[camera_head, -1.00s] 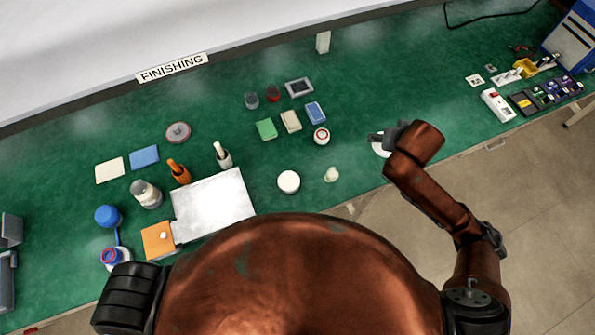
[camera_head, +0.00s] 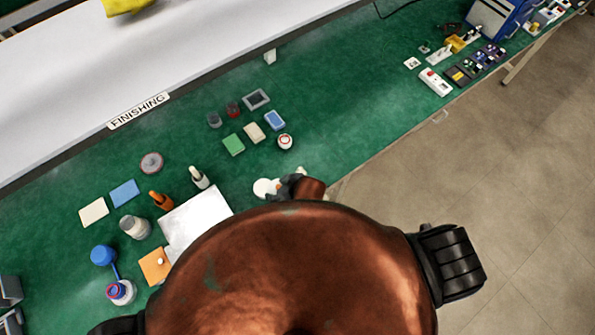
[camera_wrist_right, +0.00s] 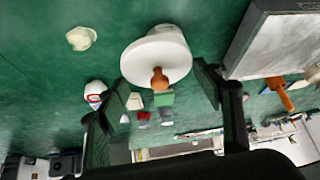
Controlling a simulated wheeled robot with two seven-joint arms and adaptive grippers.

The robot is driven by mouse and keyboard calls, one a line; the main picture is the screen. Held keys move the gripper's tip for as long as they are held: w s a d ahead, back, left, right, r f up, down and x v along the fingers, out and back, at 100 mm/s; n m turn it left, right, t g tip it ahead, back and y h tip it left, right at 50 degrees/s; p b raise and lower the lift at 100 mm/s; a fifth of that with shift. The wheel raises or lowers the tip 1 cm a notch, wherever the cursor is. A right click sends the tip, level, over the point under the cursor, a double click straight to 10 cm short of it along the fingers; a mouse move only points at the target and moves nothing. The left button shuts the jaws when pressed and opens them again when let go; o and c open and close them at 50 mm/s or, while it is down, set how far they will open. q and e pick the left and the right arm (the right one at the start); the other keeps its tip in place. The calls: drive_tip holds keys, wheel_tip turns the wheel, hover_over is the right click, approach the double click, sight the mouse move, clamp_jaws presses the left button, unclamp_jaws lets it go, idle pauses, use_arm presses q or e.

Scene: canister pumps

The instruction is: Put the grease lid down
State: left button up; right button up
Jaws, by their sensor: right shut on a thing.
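In the wrist view my right gripper (camera_wrist_right: 158,76) has a finger on each side of a round white piece, the grease lid (camera_wrist_right: 150,50). A short orange-brown part shows in front of it; I cannot tell what it is. In the head view my right gripper (camera_head: 289,187) is low over the bench's front, just right of a white round shape (camera_head: 264,188). Lid and any white tin under it cannot be told apart there, nor whether the lid touches anything. My left gripper is not in view.
A small pale piece (camera_wrist_right: 80,38) stands beside the white piece. A silver-grey plate (camera_head: 196,218) lies to the left. A red-and-white jar (camera_head: 285,142), sponges (camera_head: 234,145) and bottles (camera_head: 200,178) stand farther back. Green bench (camera_head: 345,125) is clear to the right.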

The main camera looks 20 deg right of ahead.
drive_tip(key=w+d+f+p, duration=0.1)
drive_tip(key=w+d+f, duration=0.8)
drive_tip(key=shift+w, duration=0.1)
drive_tip(key=shift+w+d+f, duration=0.1)
drive_tip(key=shift+w+f, duration=0.05)
drive_tip(key=shift+f, duration=0.1)
drive_tip(key=shift+w+d+f, duration=0.15)
drive_tip(key=shift+f, duration=1.6)
drive_tip(key=shift+f, duration=0.15)
drive_tip(key=o, duration=0.9)
drive_tip(key=shift+o, duration=0.2)
drive_tip(key=shift+r, duration=0.2)
